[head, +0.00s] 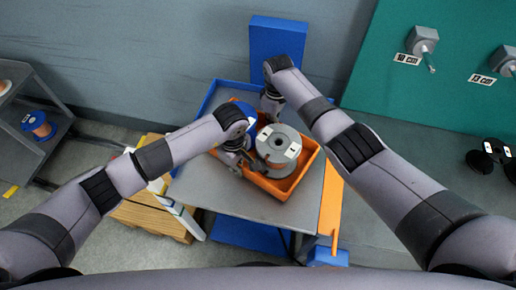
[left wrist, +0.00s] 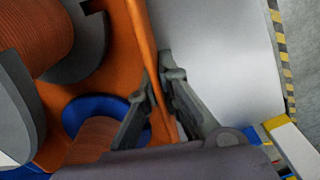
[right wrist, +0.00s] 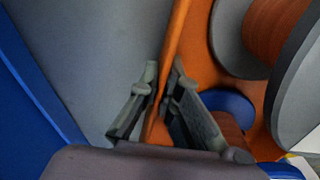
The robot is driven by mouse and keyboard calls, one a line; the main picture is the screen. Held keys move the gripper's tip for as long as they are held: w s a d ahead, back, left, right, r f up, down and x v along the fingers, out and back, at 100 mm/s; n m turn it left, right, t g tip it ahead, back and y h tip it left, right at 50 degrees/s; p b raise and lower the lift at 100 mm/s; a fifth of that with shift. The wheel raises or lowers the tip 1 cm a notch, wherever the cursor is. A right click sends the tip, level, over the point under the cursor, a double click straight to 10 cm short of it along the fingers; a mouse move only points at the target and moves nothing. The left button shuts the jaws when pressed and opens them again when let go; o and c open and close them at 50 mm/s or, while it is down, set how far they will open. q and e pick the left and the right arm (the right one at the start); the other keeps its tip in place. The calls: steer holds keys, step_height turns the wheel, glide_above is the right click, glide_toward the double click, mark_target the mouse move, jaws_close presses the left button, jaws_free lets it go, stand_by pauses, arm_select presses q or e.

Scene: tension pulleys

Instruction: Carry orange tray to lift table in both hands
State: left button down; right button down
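The orange tray (head: 313,160) rests on, or just over, a grey-topped table (head: 300,212); I cannot tell which. In it are a large grey spool (head: 279,143) with copper-coloured wire and a blue spool (head: 247,117), partly hidden by my arm. My left gripper (head: 238,160) is at the tray's left side; in the left wrist view its fingers (left wrist: 162,85) pinch the orange wall. My right gripper (head: 268,108) is at the tray's far side; in the right wrist view its fingers (right wrist: 163,80) pinch the wall there. The far wall is mostly hidden in the head view.
A blue upright panel (head: 277,50) stands behind the table. A wooden pallet (head: 150,218) lies at the left. A grey shelf (head: 45,145) holding spools is farther left. A green board (head: 440,80) with labelled pegs is on the right, and black spools (head: 490,158) lie below it.

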arm_select(q)
steer(key=shift+f+b, duration=0.6)
steer(key=shift+f, duration=0.1)
arm_select(e)
steer(key=shift+f, duration=0.7)
arm_select(q)
steer(key=c, duration=1.8)
jaws_free()
steer(key=shift+s, duration=0.1)
arm_select(e)
steer(key=c, duration=1.8)
jaws_free()
steer(key=shift+s, duration=0.1)
arm_select(q)
steer(key=shift+r, duration=0.1)
step_height(320, 180, up, 12)
steer(key=shift+f, duration=0.25)
steer(key=shift+r, duration=0.15)
arm_select(e)
steer(key=shift+r, duration=0.55)
step_height(320, 180, up, 11)
